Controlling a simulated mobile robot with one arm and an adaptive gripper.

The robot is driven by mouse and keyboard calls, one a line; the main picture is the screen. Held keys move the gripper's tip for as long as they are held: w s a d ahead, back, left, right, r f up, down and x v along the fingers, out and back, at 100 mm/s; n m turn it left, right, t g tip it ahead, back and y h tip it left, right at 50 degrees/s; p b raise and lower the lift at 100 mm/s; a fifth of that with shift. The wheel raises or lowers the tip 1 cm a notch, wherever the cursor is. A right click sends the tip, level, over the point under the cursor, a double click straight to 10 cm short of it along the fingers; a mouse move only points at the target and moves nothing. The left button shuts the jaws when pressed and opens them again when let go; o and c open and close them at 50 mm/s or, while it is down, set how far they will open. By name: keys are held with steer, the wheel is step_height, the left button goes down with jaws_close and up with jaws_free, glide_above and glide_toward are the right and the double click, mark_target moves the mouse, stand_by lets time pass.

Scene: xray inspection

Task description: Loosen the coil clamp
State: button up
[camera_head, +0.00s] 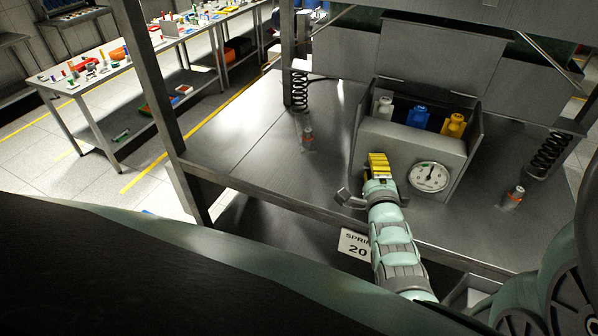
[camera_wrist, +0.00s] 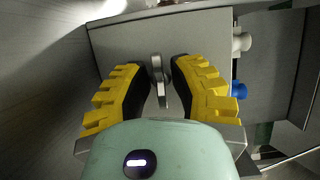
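My gripper (camera_head: 378,165) has yellow ridged finger pads and is at the left part of the front face of a grey metal box. In the wrist view, my gripper (camera_wrist: 158,68) is open, with one finger on each side of a small grey metal handle (camera_wrist: 158,88). The handle stands out from the box face, and narrow gaps show beside it. I cannot tell for sure whether this handle is the coil clamp. In the head view the handle is hidden behind my gripper.
The box (camera_head: 395,150) has a round gauge (camera_head: 429,177) right of my gripper. White (camera_head: 384,106), blue (camera_head: 418,117) and yellow (camera_head: 454,125) bottle-like parts stand in its top. Coil springs hang at left (camera_head: 300,90) and right (camera_head: 549,154). The metal tabletop (camera_head: 250,140) is mostly clear at left.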

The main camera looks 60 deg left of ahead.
jaws_close()
steer(key=shift+f+b, duration=0.1)
steer(key=shift+b, duration=0.35)
